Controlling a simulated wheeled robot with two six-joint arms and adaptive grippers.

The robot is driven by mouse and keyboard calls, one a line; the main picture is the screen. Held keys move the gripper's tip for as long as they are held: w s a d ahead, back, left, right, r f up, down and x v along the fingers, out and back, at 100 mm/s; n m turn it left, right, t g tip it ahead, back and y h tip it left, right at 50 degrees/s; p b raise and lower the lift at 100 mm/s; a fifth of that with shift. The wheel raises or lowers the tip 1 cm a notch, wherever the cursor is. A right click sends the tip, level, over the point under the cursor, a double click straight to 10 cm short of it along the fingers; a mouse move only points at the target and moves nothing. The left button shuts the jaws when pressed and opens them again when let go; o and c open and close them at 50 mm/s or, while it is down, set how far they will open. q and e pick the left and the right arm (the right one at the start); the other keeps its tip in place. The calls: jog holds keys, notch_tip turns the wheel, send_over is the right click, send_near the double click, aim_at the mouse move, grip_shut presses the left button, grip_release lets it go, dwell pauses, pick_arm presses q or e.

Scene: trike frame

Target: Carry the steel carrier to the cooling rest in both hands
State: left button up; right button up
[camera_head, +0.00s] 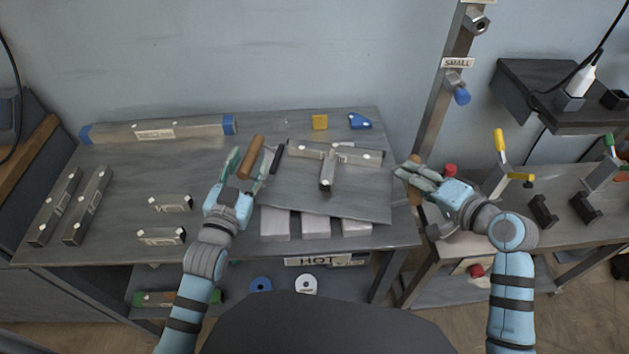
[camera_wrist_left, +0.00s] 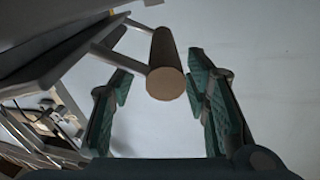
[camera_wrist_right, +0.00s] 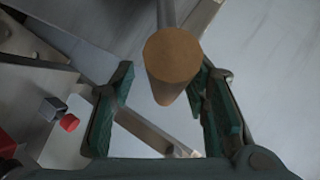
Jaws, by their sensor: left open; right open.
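The steel carrier (camera_head: 367,201) is a flat grey plate with a T-shaped piece of steel tube (camera_head: 325,158) on it. It lies over several pale blocks (camera_head: 275,222) on the left bench. Its brown left handle (camera_head: 250,157) stands between the fingers of my open left gripper (camera_head: 251,170); the left wrist view shows this handle (camera_wrist_left: 165,75) with gaps at both sides. My right gripper (camera_head: 412,174) is open at the carrier's right end. In the right wrist view the brown right handle (camera_wrist_right: 172,65) sits between its fingers. I cannot pick out the cooling rest with certainty.
A HOT label (camera_head: 318,261) is on the bench front. Steel tubes (camera_head: 158,131) lie at the back and left. A post (camera_head: 440,105) rises between the benches. The right bench (camera_head: 520,234) bears black brackets (camera_head: 543,210) and a yellow-handled clamp (camera_head: 501,147).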

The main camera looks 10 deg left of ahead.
aim_at(241, 180)
pick_arm(q)
jog(key=s, duration=0.2)
jog(key=s+f, duration=0.1)
jog(key=s, duration=0.2)
jog(key=shift+s+a, duration=0.15)
pick_arm(e)
jog(key=shift+s+a, duration=0.1)
jog(key=o, duration=0.8)
jog(key=v, duration=0.8)
pick_arm(q)
jog(key=shift+r, duration=0.1)
pick_arm(e)
jog(key=shift+r, duration=0.1)
